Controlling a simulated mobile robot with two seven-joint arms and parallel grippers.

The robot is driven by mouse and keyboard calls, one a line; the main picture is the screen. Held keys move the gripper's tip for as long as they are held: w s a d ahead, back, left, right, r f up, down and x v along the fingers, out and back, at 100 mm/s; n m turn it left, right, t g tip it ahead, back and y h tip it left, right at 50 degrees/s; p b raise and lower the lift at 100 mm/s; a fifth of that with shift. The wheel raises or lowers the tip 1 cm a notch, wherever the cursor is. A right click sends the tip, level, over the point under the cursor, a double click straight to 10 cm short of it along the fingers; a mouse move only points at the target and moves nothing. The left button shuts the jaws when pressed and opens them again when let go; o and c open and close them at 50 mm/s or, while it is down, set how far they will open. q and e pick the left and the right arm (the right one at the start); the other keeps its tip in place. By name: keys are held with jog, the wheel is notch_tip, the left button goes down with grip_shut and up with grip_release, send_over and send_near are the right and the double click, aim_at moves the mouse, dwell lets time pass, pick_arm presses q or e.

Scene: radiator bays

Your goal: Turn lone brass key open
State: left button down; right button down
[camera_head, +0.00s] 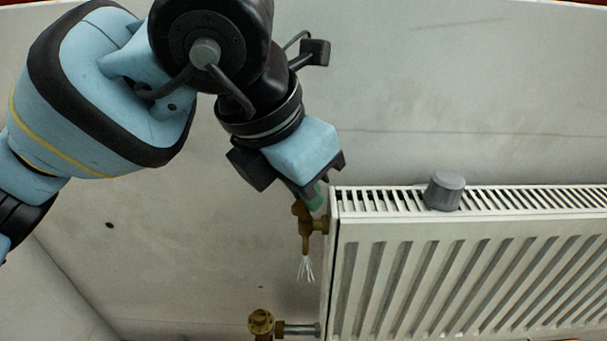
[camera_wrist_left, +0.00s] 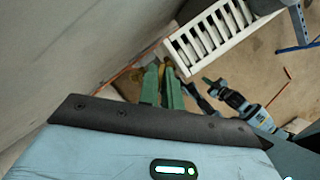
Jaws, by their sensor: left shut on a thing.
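A brass fitting (camera_head: 306,228) sits at the radiator's upper left corner, with its key at the top hidden by my fingers. My left gripper (camera_head: 316,198) comes down from the upper left and is shut on the brass key. In the left wrist view a bit of brass (camera_wrist_left: 164,66) shows between the green fingers (camera_wrist_left: 161,85). Thin white streaks (camera_head: 306,268), like a spray of water, fan down from the fitting's lower end. My right gripper (camera_wrist_left: 209,82) shows small in the left wrist view, away from the key; its jaws are too small to read.
The white radiator (camera_head: 450,280) fills the lower right and also shows in the wrist view (camera_wrist_left: 215,35). A grey knob (camera_head: 445,190) stands on its top grille. A second brass valve (camera_head: 262,322) with a pipe is at its lower left. The wall left of it is bare.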

pick_arm(q)
jog(key=shift+s+n+t+y+p, duration=0.1)
jog(key=shift+n+t+y+p, duration=0.3)
jog(key=shift+n, duration=0.6)
jog(key=shift+n+p, duration=0.35)
jog(key=shift+n, duration=0.15)
pick_arm(e)
jog(key=shift+w+r, duration=0.2)
jog(key=shift+r, duration=0.75)
pick_arm(q)
jog(key=shift+f, duration=0.15)
pick_arm(e)
jog(key=shift+d, duration=0.1)
jog(key=shift+w, duration=0.15)
pick_arm(q)
jog(key=c, duration=1.6)
grip_release()
pick_arm(e)
jog(key=shift+w+r, duration=0.2)
jog(key=shift+w, duration=0.1)
